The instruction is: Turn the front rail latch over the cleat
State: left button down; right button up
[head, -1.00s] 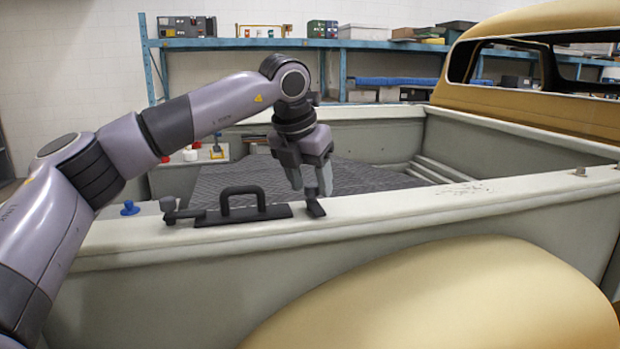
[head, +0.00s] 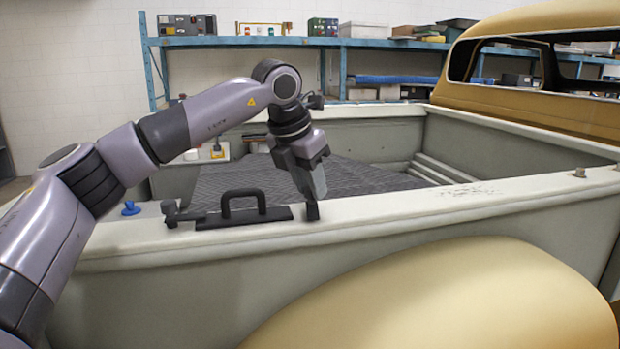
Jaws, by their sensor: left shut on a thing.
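A dark flat plate with a loop handle (head: 245,214) lies along the pale near rail of the truck bed. At its right end a small dark latch tab (head: 312,211) stands at the rail. My left gripper (head: 313,195) points down at this tab from above, its fingers shut on it; the fingers hide its upper part. At the plate's left end is another dark lever piece with a round knob (head: 170,211). I cannot tell for certain which dark part is the cleat. My right gripper is not in view.
The pale rail (head: 400,203) runs clear to the right, with a small metal stud (head: 580,172) far along it. A blue knob (head: 130,208) sits left of the lever. A blue shelf (head: 340,42) stands behind.

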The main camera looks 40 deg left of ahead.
pick_arm(q)
jog(key=m+h+p, duration=0.1)
jog(key=m, duration=0.1)
jog(key=shift+a+r+m, duration=0.1)
jog(key=shift+r+m, duration=0.05)
jog(key=shift+m, duration=0.25)
jog(key=m+h+p, duration=0.1)
jog(key=m, duration=0.1)
jog(key=shift+w+m+g, duration=0.1)
jog(key=shift+m+g, duration=0.2)
jog(key=m+g, duration=0.1)
jog(key=m, duration=0.1)
jog(key=m+h, duration=0.1)
jog(key=m, duration=0.2)
jog(key=shift+w+a+g, duration=0.1)
jog(key=shift+g, duration=0.3)
jog(key=shift+w+m+g+h, duration=0.1)
jog(key=shift+m+g+h, duration=0.25)
jog(key=shift+m, duration=1.05)
jog(key=shift+w+m+g+h, duration=0.15)
jog(key=shift+m+g, duration=0.4)
jog(key=shift+m, duration=0.85)
jog(key=shift+s, duration=0.1)
jog(key=c, duration=0.9)
grip_release()
jog(key=shift+o, duration=0.2)
